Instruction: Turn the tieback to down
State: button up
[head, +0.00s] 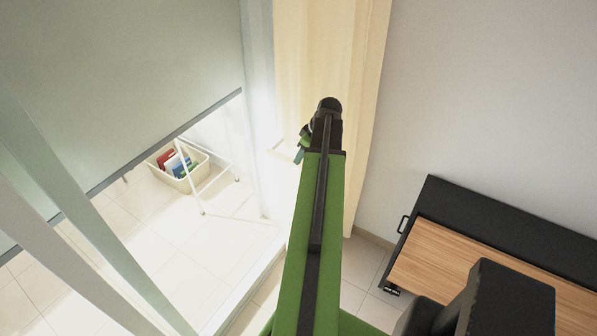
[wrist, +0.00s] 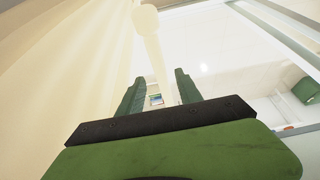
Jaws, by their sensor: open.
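The tieback (wrist: 152,48) is a pale cream bar with a round knob at its end. In the wrist view it runs from the knob at the top down to the space between my fingers. My gripper (wrist: 158,88) is open, with one green finger on each side of the bar's lower part. I cannot tell whether either finger touches it. In the head view a pale piece (head: 284,151), likely the tieback, juts out left of my gripper (head: 302,145), in front of the curtain. My arm hides part of that area.
A cream curtain (head: 318,55) hangs behind my arm. A grey blind (head: 120,80) covers the upper window at left. Beyond it, a cream crate (head: 185,181) with books stands by a white rack (head: 215,180). A black-and-wood cabinet (head: 450,260) stands at lower right.

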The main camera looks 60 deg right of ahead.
jog(key=b+x, duration=0.2)
jog(key=x, duration=0.2)
jog(key=shift+s, duration=0.1)
jog(key=shift+r, duration=0.1)
grip_shut()
dwell(1.2)
